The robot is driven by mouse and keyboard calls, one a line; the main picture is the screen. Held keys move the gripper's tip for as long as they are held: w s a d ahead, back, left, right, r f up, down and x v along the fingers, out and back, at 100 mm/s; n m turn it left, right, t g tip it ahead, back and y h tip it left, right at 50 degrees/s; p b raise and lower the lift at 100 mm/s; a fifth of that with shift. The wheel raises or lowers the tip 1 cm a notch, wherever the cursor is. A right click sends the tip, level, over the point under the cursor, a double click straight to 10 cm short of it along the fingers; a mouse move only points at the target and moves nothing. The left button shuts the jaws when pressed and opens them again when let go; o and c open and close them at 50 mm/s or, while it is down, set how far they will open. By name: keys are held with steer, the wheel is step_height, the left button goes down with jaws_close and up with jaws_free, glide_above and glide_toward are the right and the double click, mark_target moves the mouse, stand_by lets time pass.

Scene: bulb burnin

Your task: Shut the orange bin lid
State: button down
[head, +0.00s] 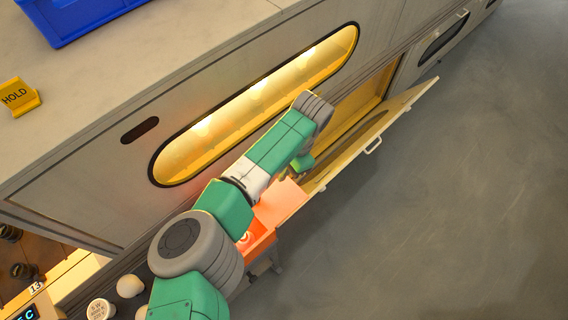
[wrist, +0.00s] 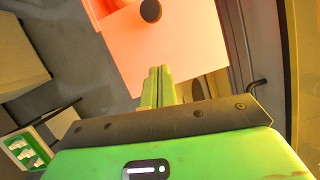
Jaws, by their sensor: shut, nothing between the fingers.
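The orange bin (head: 259,244) stands low beside the cabinet in the head view, partly hidden behind my arm. Its flat orange lid (head: 284,201) seems raised, with a reddish glow in the opening below it; its exact angle is unclear. In the wrist view the lid (wrist: 180,45) fills the top middle, with a round dark knob (wrist: 151,11) near the top edge. My gripper (wrist: 160,72) is shut and empty, its fingertips pointing at the lid's near part. I cannot tell whether they touch it. In the head view my gripper (head: 293,176) is just above the lid's far end.
A long cabinet door (head: 372,135) with a handle hangs open close to the bin and my gripper. The cabinet has a lit oval window (head: 255,105). A yellow HOLD block (head: 19,97) and a blue crate (head: 75,18) sit on top. Grey floor (head: 440,220) at right is clear.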

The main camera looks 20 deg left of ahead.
mark_target(267, 194)
steer(key=x, duration=0.4)
steer(key=shift+b, duration=0.35)
steer(key=shift+s+a+r, duration=0.2)
steer(key=shift+s+a, duration=0.75)
steer(key=shift+s, duration=0.1)
steer(key=shift+s+a, duration=0.2)
steer(key=shift+s, duration=0.2)
